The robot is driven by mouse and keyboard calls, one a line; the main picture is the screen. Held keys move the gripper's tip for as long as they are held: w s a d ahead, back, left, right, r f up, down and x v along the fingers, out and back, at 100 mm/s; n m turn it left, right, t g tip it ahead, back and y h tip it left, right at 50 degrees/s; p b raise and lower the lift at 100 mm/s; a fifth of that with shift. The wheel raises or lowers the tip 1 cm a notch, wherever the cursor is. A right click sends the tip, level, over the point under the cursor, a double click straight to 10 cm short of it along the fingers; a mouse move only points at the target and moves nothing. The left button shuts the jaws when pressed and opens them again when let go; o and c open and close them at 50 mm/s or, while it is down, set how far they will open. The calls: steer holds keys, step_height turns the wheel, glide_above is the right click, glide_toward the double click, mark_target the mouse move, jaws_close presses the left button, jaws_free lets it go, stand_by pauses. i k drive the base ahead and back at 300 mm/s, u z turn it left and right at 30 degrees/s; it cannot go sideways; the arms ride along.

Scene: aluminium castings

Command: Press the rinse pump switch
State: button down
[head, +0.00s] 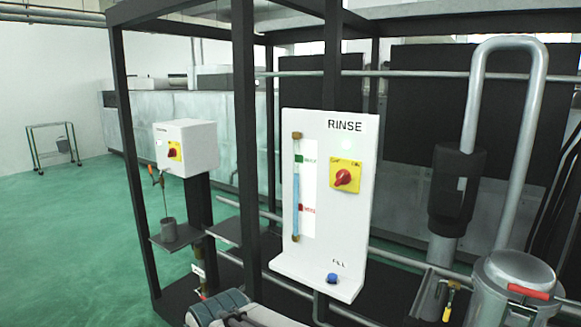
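The rinse pump switch appears to be the red rotary knob (343,178) on a yellow square plate, on the white panel (318,130) marked RINSE. The knob looks turned at a slant; the small lettering on its plate is too small to read surely. Left of it on the panel is an upright sight tube (296,190) with blue in its lower part, beside a green and a red label. A blue knob or button (332,279) sits on the panel's bottom ledge under small lettering, perhaps FILL. My gripper is not in view.
A white box (186,146) with a similar red and yellow switch stands further left. Dark frame posts (244,150) rise left of the panel. A lidded metal vessel (515,275) and a bent pipe (537,100) stand right. Green floor (80,240) is open at left.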

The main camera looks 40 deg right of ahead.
mark_target(343, 177)
steer(key=z, duration=0.4)
steer(key=i, duration=0.9)
steer(key=z, duration=0.4)
